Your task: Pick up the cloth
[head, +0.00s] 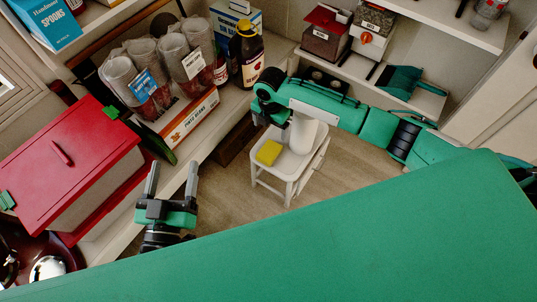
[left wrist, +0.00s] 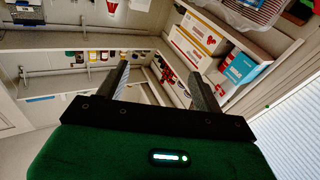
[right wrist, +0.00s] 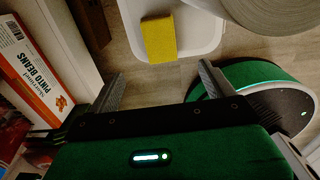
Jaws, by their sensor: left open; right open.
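A yellow folded cloth (head: 268,153) lies flat on the seat of a small white stool (head: 290,161), to the left of a white roll. The cloth shows in the right wrist view too (right wrist: 159,39), near the top, beyond my right fingertips. My left gripper (head: 173,165) is open and empty beside the front of the left shelf. The left wrist view (left wrist: 158,72) shows nothing between its fingers.
The white roll (head: 303,134) stands on the stool close to the cloth. The left shelf holds a red-lidded box (head: 70,155), a pinto beans box (head: 190,122) and a dark bottle (head: 246,58). A teal object (head: 401,80) sits on the right shelf.

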